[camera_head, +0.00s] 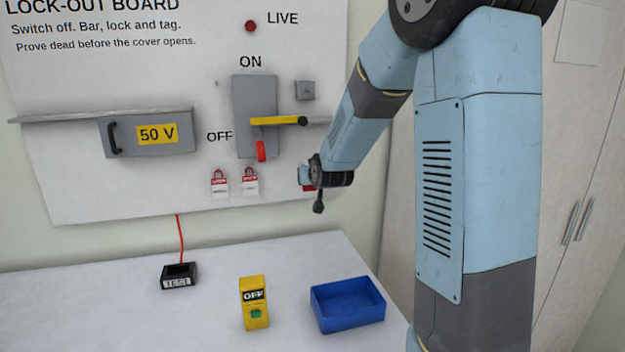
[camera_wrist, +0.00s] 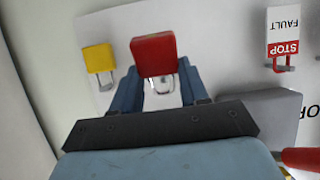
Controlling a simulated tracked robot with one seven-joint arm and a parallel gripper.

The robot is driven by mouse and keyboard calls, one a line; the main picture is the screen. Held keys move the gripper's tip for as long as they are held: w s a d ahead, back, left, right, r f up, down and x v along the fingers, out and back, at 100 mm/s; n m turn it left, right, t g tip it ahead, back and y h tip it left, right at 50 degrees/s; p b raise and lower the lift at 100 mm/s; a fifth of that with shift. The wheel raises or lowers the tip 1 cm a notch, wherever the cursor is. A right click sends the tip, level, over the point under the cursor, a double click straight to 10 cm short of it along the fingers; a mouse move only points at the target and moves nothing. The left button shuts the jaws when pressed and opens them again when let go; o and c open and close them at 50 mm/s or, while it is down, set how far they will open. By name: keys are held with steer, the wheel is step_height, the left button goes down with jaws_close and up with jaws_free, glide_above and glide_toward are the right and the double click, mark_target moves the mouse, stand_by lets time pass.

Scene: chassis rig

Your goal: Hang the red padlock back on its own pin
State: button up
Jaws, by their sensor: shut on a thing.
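The red padlock (camera_wrist: 153,56) is held between the two fingers of my gripper (camera_wrist: 157,86) in the wrist view. Its metal shackle points down in that picture, toward my wrist, close in front of the white board (camera_head: 100,190). I cannot tell whether the shackle is around a pin. In the head view, my gripper (camera_head: 305,176) is at the board's lower right, with a small red part of the padlock (camera_head: 309,188) showing. A yellow padlock (camera_wrist: 98,59) is at the board to the left in the wrist view, apart from the red one.
Two red-and-white tags (camera_head: 219,183) (camera_head: 250,182) hang left of my gripper. A grey switch (camera_head: 253,92) with a yellow bar (camera_head: 275,121) and red handle (camera_head: 261,151) is above them. A blue tray (camera_head: 348,304), yellow OFF unit (camera_head: 254,303) and black TEST box (camera_head: 179,275) stand on the table.

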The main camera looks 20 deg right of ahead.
steer(key=shift+w+f, duration=0.15)
steer(key=shift+w, duration=0.8)
steer(key=shift+w+f, duration=0.1)
steer(key=shift+w, duration=0.8)
steer(key=o, duration=1.2)
steer(key=s+r+g, duration=0.2)
steer(key=s, duration=1.2)
steer(key=s+r+g, duration=0.2)
steer(key=s+g, duration=0.1)
steer(key=s, duration=1.2)
steer(key=s+r+g, duration=0.2)
steer(key=s, duration=1.2)
steer(key=shift+s+d+r+g, duration=0.15)
steer(key=shift+s+r+g, duration=0.15)
